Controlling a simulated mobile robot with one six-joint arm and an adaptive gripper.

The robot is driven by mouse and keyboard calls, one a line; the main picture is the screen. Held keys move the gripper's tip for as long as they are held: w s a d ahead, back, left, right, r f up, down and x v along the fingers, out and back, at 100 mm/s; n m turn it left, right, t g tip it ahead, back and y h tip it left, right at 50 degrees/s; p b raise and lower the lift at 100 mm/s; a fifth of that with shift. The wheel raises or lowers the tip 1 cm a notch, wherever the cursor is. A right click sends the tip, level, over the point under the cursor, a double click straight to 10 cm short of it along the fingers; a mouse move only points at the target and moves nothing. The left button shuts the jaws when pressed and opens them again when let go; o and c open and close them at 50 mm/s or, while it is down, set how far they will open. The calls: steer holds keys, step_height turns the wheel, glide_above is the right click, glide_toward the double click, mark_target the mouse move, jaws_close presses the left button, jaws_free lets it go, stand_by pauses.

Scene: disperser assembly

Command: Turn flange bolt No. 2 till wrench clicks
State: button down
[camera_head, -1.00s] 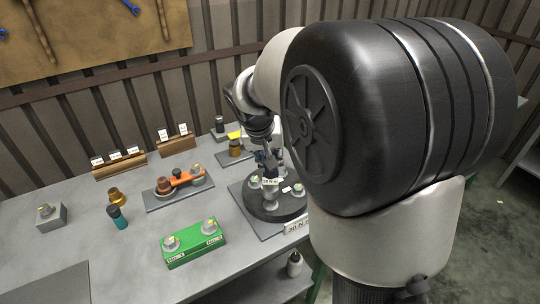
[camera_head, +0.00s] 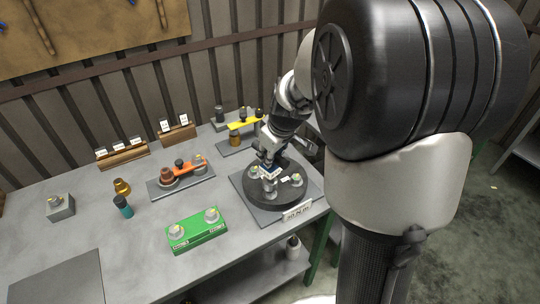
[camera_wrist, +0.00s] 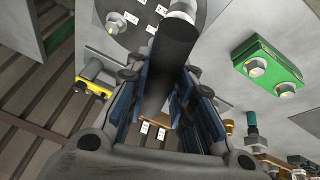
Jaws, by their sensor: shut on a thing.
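The round black flange (camera_head: 254,198) stands on a grey plate near the bench's right end, with pale-headed bolts on top; a bolt (camera_head: 297,178) shows at its right. I cannot read which bolt is No. 2. My gripper (camera_head: 272,163) is low over the flange, tilted. In the wrist view, my gripper (camera_wrist: 163,82) is shut on a dark wrench handle (camera_wrist: 172,52) between its blue pads. The handle runs up to a pale metal head (camera_wrist: 183,10) over the flange (camera_wrist: 115,35). Whether that head sits fully on a bolt is not clear.
A green block (camera_head: 197,238) with two bolts lies front left of the flange. An orange tool (camera_head: 188,168) lies on a plate behind it, and a yellow tool (camera_head: 243,124) stands at the back. A torque sign (camera_head: 297,211) is at the front.

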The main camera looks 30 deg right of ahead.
steer(key=n+b, duration=0.1)
steer(key=b, duration=0.1)
steer(key=n+y+b, duration=0.1)
steer(key=n+b, duration=0.1)
steer(key=shift+w+d+f+b, duration=0.1)
steer(key=shift+f+b, duration=0.2)
steer(key=shift+f, duration=0.05)
steer(key=n+y, duration=0.1)
steer(key=n, duration=0.3)
steer(key=shift+r+g+y, duration=0.2)
steer(key=shift+g+y, duration=0.1)
steer(key=shift+y, duration=0.1)
steer(key=shift+f, duration=0.2)
steer(key=shift+f, duration=1.5)
